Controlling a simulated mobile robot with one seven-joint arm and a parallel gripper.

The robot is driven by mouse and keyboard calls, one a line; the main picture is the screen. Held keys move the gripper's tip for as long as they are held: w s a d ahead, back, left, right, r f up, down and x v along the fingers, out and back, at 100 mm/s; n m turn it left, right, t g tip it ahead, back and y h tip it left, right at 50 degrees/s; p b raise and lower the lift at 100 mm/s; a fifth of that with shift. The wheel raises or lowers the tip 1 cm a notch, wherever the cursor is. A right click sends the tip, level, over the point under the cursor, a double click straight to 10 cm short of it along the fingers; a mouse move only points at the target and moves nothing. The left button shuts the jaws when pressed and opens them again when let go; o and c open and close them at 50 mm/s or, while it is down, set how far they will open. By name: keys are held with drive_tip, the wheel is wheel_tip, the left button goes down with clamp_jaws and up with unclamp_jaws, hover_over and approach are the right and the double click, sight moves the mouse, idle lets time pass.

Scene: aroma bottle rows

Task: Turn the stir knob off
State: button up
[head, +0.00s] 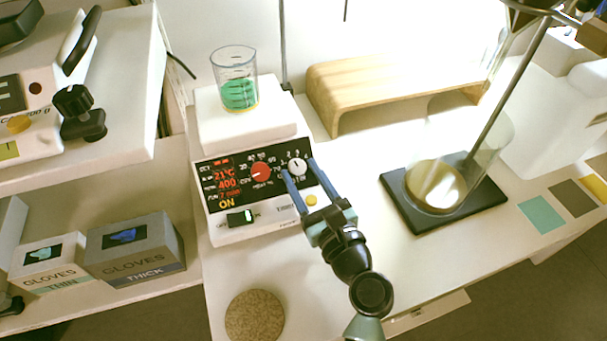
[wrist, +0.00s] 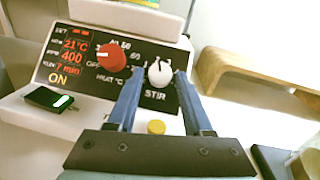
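The stir knob (wrist: 160,72) is the white knob on the right of the stirrer's black panel, above the word STIR; it also shows in the head view (head: 297,166). The stirrer (head: 240,150) reads 21°C, 400, 7 min and ON. My gripper (head: 297,166) has two blue fingers, spread apart, with the tips on either side of the white knob. In the wrist view, my gripper (wrist: 160,76) has its fingertips beside the knob with small gaps. I cannot tell whether they touch it. The red heat knob (head: 261,173) is just left of the left finger.
A beaker of green liquid (head: 238,95) stands on the stirrer's plate. A yellow button (head: 311,200) and black power switch (head: 240,218) are low on the panel. A cork mat (head: 254,316) lies in front. A wooden riser (head: 390,85) and a black stand base (head: 480,207) are at right.

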clamp_jaws()
drive_tip(key=shift+n, duration=0.4)
drive_tip(key=n+y, duration=0.1)
drive_tip(key=n+g+y, duration=0.1)
drive_tip(key=n, duration=0.1)
drive_tip(key=shift+w+d+r+g, duration=0.15)
drive_tip(key=shift+d+g, duration=0.15)
drive_tip(key=n+g, duration=0.1)
drive_tip(key=n, duration=0.1)
drive_tip(key=n+g+y+p, duration=0.1)
drive_tip(key=n, duration=0.1)
drive_tip(key=n+g+y+p, duration=0.1)
drive_tip(key=n, duration=0.1)
drive_tip(key=shift+w+d+r, duration=0.2)
drive_tip(key=shift+r, duration=0.05)
drive_tip(key=n+g+p, duration=0.1)
drive_tip(key=n+g, duration=0.1)
drive_tip(key=n+g+p, duration=0.1)
drive_tip(key=n+g, duration=0.1)
drive_tip(key=n, duration=0.1)
drive_tip(key=shift+w+d+r+y, duration=0.1)
drive_tip(key=shift+w+r+y, duration=0.1)
drive_tip(key=shift+y, duration=0.1)
drive_tip(key=shift+w+n+g+h+p, duration=0.1)
drive_tip(key=shift+n+g+h+p, duration=0.3)
drive_tip(key=shift+n+g+p, duration=1.2)
drive_tip(key=shift+n+b, duration=0.65)
drive_tip(key=shift+n, duration=0.05)
drive_tip(key=shift+t, duration=0.3)
